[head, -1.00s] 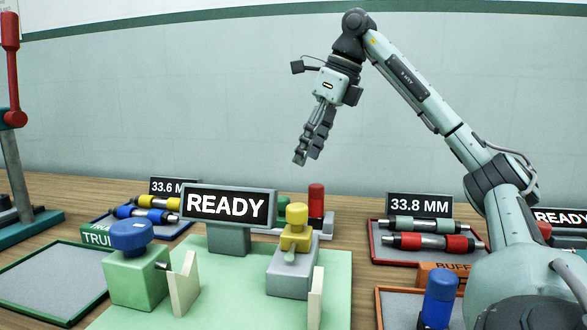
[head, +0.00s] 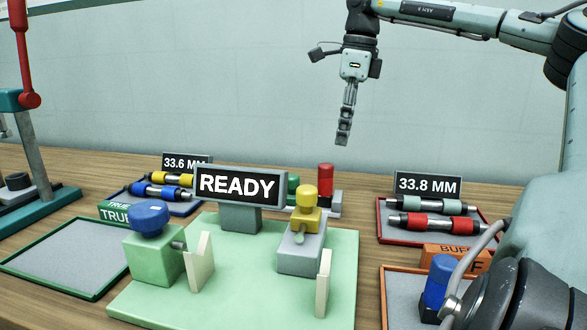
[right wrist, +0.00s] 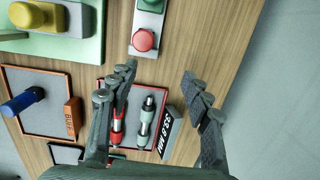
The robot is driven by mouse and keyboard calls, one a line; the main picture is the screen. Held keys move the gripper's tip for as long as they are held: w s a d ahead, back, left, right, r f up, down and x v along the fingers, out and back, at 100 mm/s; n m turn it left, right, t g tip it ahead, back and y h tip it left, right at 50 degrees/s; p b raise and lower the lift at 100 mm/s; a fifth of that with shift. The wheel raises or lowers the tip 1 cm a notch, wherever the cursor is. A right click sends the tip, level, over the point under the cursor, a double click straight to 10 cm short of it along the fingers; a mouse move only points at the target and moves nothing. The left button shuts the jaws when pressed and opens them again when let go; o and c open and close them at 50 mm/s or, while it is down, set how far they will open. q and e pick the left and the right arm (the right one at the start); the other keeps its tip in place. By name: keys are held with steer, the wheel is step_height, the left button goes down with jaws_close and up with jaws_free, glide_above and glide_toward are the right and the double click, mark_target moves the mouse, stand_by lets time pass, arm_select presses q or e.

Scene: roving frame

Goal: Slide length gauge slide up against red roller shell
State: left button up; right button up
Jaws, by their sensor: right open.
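The red roller shell (head: 452,225) is on a dark roller lying in the red-rimmed tray (head: 383,238) at right; it also shows in the right wrist view (right wrist: 117,127). A grey block with a yellow knob (head: 306,209) stands on the green plate (head: 230,300), facing a green block with a blue knob (head: 148,217). Two cream uprights (head: 323,283) stand on the plate. I cannot tell for sure which part is the length gauge slide. My right gripper (head: 342,140) is open, empty and pointing down, high above the table; it shows in the wrist view (right wrist: 157,75). My left gripper is out of view.
A blue-rimmed tray (head: 190,208) holds yellow and blue rollers. A red-handled press (head: 30,100) stands left. An empty green-rimmed tray (head: 100,285) lies front left.

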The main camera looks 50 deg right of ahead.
mark_target(293, 176)
steer(key=w+a+n, duration=0.1)
steer(key=w+a, duration=0.1)
steer(key=w+a+f+n+g, duration=0.1)
steer(key=w+a, duration=0.1)
steer(key=w, duration=0.1)
steer(key=w+a+n, duration=0.1)
steer(key=w+a, duration=0.1)
steer(key=shift+w+a+f+p, duration=0.15)
steer(key=shift+a+f+p, duration=0.2)
steer(key=shift+p, duration=0.05)
steer(key=shift+w+a+f, duration=0.2)
step_height(293, 176, down, 7)
steer(key=shift+r, duration=0.15)
steer(key=shift+f, duration=0.5)
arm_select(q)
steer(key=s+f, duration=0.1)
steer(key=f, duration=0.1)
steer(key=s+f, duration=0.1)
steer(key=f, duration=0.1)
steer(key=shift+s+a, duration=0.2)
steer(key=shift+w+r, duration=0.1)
arm_select(e)
steer(key=c, duration=0.5)
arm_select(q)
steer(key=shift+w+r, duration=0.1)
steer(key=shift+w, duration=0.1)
arm_select(e)
jaws_close()
